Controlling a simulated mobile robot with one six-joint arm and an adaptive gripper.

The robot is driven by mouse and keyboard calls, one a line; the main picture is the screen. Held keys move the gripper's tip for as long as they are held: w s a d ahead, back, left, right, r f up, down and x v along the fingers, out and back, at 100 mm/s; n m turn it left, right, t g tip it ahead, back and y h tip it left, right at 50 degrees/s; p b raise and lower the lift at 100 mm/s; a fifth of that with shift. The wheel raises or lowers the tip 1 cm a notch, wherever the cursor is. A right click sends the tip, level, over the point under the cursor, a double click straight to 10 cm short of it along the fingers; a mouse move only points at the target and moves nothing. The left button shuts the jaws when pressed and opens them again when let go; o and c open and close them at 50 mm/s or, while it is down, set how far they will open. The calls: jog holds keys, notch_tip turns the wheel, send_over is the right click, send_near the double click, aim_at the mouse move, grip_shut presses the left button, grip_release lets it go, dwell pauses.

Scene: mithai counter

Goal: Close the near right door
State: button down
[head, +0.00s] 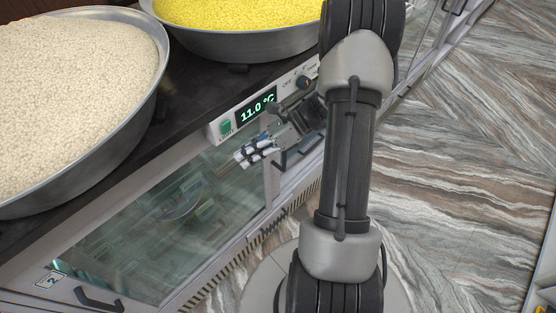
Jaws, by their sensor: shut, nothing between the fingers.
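A glass door (165,225) with a pale frame fills the lower left of the counter front. It bears a small "2" label (50,279) and a black handle (98,299) at its lower left end. My gripper (242,157) is shut and empty, in front of the counter just below the control panel, near the upper right end of this glass. I cannot tell whether it touches the door. Another black handle (299,152) shows just right of my gripper. My arm hides part of the counter front beyond it, and I cannot tell which panels there are ajar.
A control panel (216,130) reading 11.0 °C runs along the counter edge above my gripper. A metal bowl of pale grains (70,90) and one of yellow grains (235,12) stand on the dark countertop. The striped floor (460,190) at right is clear.

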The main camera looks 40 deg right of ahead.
aim_at(283, 168)
jog(key=s+d+f+m+t+h+p, duration=0.1)
jog(key=s+d+f+m+t+h, duration=0.15)
jog(key=d+f+m+t, duration=0.4)
jog(key=s+d+f+m+t+h, duration=0.2)
jog(key=d+f+m+h, duration=0.1)
jog(key=f+m, duration=0.65)
jog(key=s+d+f+m+t+h+p, duration=0.1)
jog(key=s+d+f+m+t+h, duration=0.1)
jog(key=d+f+m+t, duration=0.45)
jog(key=shift+m+g, duration=0.65)
jog(key=shift+g, duration=0.25)
jog(key=w+a, duration=0.1)
jog(key=w, duration=0.2)
jog(key=w+a+f, duration=0.1)
jog(key=w+a, duration=0.1)
jog(key=w, duration=0.1)
jog(key=w+a, duration=0.1)
jog(key=w, duration=0.2)
jog(key=shift+w+a+f+b, duration=0.25)
jog(key=shift+w+f+b, duration=0.05)
jog(key=shift+b, duration=0.1)
jog(key=d, duration=0.4)
jog(key=shift+s+b, duration=0.25)
jog(key=shift+b, duration=0.1)
jog(key=shift+d, duration=0.15)
